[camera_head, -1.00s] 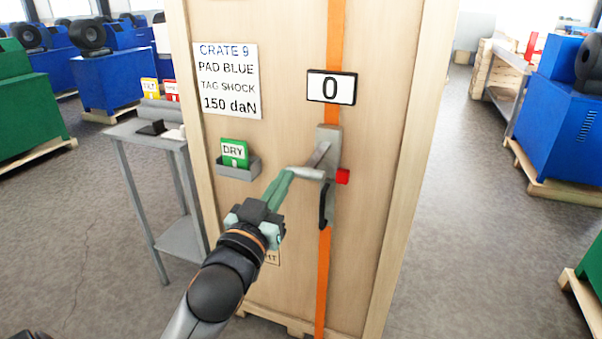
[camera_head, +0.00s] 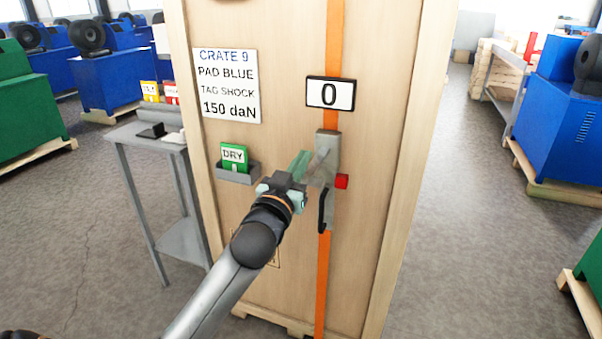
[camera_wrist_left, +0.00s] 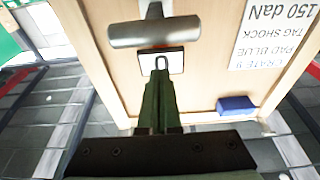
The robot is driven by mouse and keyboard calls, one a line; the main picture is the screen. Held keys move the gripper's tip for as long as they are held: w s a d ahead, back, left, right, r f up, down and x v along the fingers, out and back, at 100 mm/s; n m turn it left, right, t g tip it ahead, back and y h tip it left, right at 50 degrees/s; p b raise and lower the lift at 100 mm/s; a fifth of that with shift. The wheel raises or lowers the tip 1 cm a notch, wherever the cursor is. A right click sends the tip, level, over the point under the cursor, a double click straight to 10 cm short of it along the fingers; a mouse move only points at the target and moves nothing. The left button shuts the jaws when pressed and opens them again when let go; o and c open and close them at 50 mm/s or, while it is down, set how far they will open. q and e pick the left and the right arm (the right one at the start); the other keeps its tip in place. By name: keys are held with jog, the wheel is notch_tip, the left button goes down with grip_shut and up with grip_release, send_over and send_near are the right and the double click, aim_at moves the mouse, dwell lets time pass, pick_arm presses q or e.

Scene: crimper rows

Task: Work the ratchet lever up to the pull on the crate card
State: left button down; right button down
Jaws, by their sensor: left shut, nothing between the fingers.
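The ratchet (camera_head: 328,150) is a grey body on the orange strap (camera_head: 322,270) down the crate front, with a red block at its right side. Its grey lever is mostly hidden by my fingers in the head view; its cross-handle (camera_wrist_left: 155,32) shows in the wrist view. My left gripper (camera_head: 303,165) is shut and empty, its green fingers pointing at the lever; I cannot tell whether they touch it. The display (camera_head: 330,93) above reads 0. The crate card (camera_head: 229,85) reads CRATE 9, PAD BLUE, TAG SHOCK, 150 daN. My right gripper is out of view.
A blue block (camera_wrist_left: 236,104) shows in the wrist view.

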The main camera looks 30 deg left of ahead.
pick_arm(q)
jog(key=shift+s+d+f, duration=0.1)
jog(key=shift+s+f, duration=0.05)
jog(key=shift+f, duration=0.65)
jog(key=shift+s+f, duration=0.15)
jog(key=shift+f, duration=0.6)
